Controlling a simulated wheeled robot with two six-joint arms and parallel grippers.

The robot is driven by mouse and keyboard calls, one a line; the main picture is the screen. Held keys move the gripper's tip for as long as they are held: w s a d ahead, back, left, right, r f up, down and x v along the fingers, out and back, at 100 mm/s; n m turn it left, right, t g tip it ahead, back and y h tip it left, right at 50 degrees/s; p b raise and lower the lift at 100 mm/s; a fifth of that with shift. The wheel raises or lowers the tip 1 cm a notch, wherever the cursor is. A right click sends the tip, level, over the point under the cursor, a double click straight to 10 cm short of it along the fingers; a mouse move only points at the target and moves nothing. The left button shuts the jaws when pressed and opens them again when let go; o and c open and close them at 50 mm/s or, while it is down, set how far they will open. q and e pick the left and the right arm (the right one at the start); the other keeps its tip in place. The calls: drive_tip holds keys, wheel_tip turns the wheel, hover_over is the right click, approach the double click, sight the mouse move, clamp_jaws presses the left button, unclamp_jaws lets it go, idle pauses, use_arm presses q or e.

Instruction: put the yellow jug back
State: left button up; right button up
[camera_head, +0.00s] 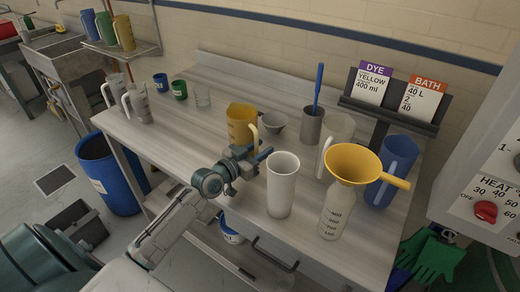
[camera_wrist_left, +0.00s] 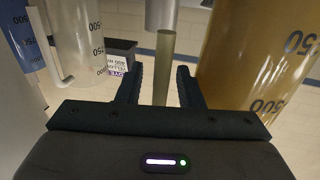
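The yellow jug (camera_head: 240,124) stands upright on the table, translucent amber, its handle turned to the right. In the left wrist view its wall (camera_wrist_left: 255,60) with printed markings fills the right side. My left gripper (camera_head: 260,156) is just in front of the jug, low over the table. In the wrist view its fingers (camera_wrist_left: 160,88) are open, with a gap on each side of an upright olive bar (camera_wrist_left: 163,65), which looks like the jug's handle. My right gripper is not in view.
A white cup (camera_head: 282,185) stands close right of my gripper. The bottle with a yellow funnel (camera_head: 353,163), blue jug (camera_head: 397,170) and steel holder (camera_head: 312,125) stand further right. A wall shelf (camera_head: 135,49) at upper left holds blue, green and yellow jugs. The table's left-middle is clear.

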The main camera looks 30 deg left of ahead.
use_arm(q)
drive_tip(key=p+v, duration=0.4)
drive_tip(key=v, duration=0.8)
drive_tip(key=shift+r, duration=0.15)
drive_tip(key=shift+s+d, duration=0.1)
idle(0.5)
